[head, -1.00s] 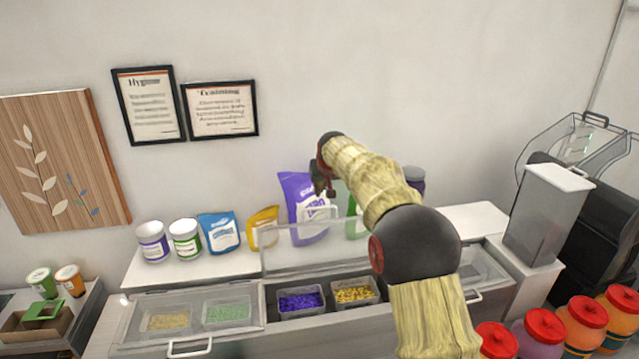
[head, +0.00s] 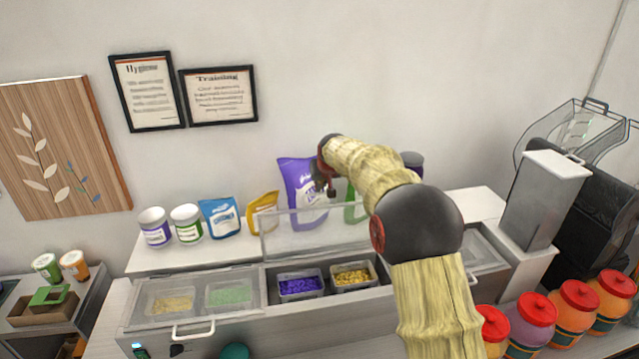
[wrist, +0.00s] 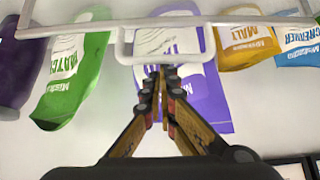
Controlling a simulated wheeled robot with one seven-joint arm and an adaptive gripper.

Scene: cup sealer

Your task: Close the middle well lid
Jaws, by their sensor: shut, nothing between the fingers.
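The middle well lid (head: 285,233) is a clear panel standing raised at the back of the middle well in the head view. The well below is open and shows a tub of purple bits (head: 300,287) and a tub of yellow bits (head: 352,277). In the wrist view, the lid's white U-shaped handle (wrist: 126,48) crosses the upper middle. My gripper (head: 325,191) is shut and empty near the lid's top edge. In the wrist view, its closed tips (wrist: 160,72) overlap the handle's outer bar. I cannot tell whether they touch. My arm hides the lid's right part.
The left well lid (head: 192,301) is down over two tubs. The right well lid (head: 478,250) also lies down, partly behind my arm. Pouches and jars, including a purple pouch (head: 292,180), stand on the white shelf behind. Red-capped jars (head: 578,297) stand at right.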

